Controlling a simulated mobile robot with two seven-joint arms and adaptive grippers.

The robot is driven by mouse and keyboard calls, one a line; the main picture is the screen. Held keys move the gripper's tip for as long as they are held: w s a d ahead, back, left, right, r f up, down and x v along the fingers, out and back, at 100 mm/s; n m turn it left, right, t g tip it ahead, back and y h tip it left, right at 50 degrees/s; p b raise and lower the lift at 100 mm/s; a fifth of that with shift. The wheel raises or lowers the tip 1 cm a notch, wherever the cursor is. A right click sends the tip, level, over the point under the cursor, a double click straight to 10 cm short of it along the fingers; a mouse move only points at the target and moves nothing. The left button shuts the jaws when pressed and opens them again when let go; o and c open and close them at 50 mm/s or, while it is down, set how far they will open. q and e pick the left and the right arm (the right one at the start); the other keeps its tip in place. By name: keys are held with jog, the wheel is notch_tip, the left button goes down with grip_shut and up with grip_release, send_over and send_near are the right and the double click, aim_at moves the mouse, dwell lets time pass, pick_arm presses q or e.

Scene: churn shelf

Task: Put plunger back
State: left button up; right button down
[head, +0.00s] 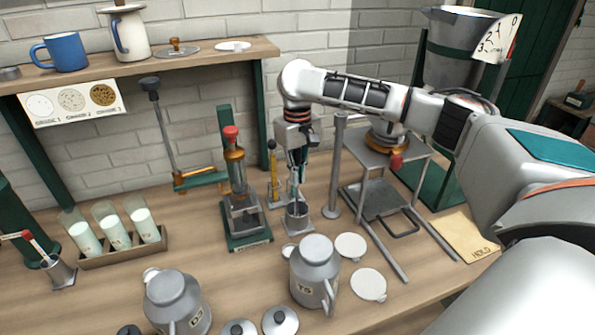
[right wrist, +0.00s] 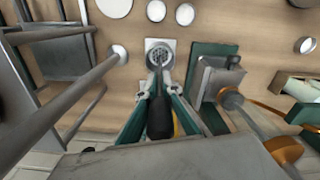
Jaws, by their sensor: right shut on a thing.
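My right gripper (head: 297,172) points down above a small metal cup on a square base (head: 297,218). It is shut on the plunger, whose black handle (right wrist: 160,118) shows between the fingers in the right wrist view. In the head view, a thin shaft (head: 296,193) runs down from the fingers to the cup. In the right wrist view, a round perforated disc (right wrist: 160,57) shows at the cup's mouth. I cannot tell how deep it sits. The fingers hide much of the plunger. My left gripper is not in view.
A green-based press with a red knob (head: 232,135) and a yellow tool (head: 273,175) stand close left of the cup. A metal post (head: 335,175) and a metal stand (head: 385,165) are close right. A milk can (head: 315,270) and white discs (head: 368,284) lie in front.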

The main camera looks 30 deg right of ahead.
aim_at(298, 149)
dwell(0.3)
jog(key=c, duration=2.2)
grip_release()
jog(key=shift+o, duration=0.2)
notch_tip(298, 149, up, 12)
jog(key=shift+f, duration=0.1)
